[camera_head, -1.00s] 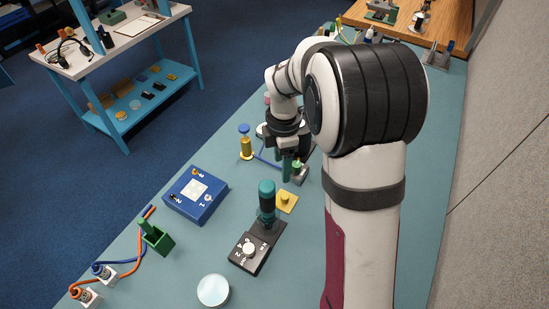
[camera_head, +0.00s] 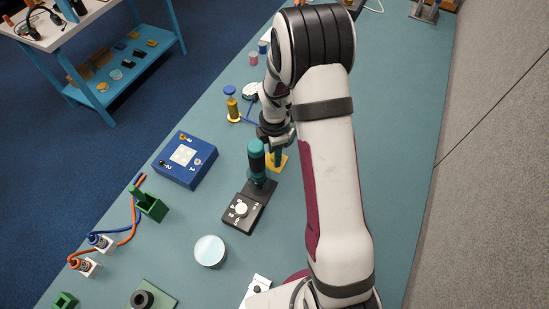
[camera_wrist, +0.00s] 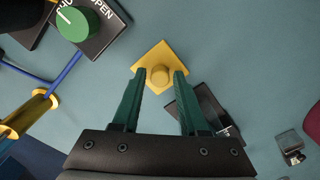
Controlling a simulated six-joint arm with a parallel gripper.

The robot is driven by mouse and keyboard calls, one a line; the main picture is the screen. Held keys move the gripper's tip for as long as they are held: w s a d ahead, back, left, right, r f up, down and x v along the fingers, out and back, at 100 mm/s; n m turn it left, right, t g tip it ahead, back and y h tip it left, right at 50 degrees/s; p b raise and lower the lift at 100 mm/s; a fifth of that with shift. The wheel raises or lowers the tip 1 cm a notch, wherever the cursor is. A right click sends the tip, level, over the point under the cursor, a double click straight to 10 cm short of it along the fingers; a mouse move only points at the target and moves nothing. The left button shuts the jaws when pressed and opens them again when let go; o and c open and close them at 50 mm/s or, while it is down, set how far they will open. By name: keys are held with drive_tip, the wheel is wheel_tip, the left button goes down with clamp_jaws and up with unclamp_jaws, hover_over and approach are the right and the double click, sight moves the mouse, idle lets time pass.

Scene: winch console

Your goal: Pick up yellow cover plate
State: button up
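The yellow cover plate (camera_head: 283,166) lies flat on the teal bench, partly hidden by my gripper in the head view. In the wrist view the plate (camera_wrist: 150,61) is a yellow square turned like a diamond, with a round yellow knob (camera_wrist: 160,75) on it. My gripper (camera_wrist: 159,74) is open, with its two teal fingertips on either side of the knob and gaps showing. I cannot tell how high the tips are above the plate. In the head view my gripper (camera_head: 278,152) points down over the plate.
A black box (camera_head: 238,220) with a teal-handled lever (camera_head: 257,158) stands close beside the plate. A black box with a green knob (camera_wrist: 72,24) is at upper left in the wrist view. A blue box (camera_head: 168,168) and a yellow post (camera_head: 232,106) stand to the left.

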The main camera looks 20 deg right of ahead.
clamp_jaws()
drive_tip(key=shift+r, duration=0.1)
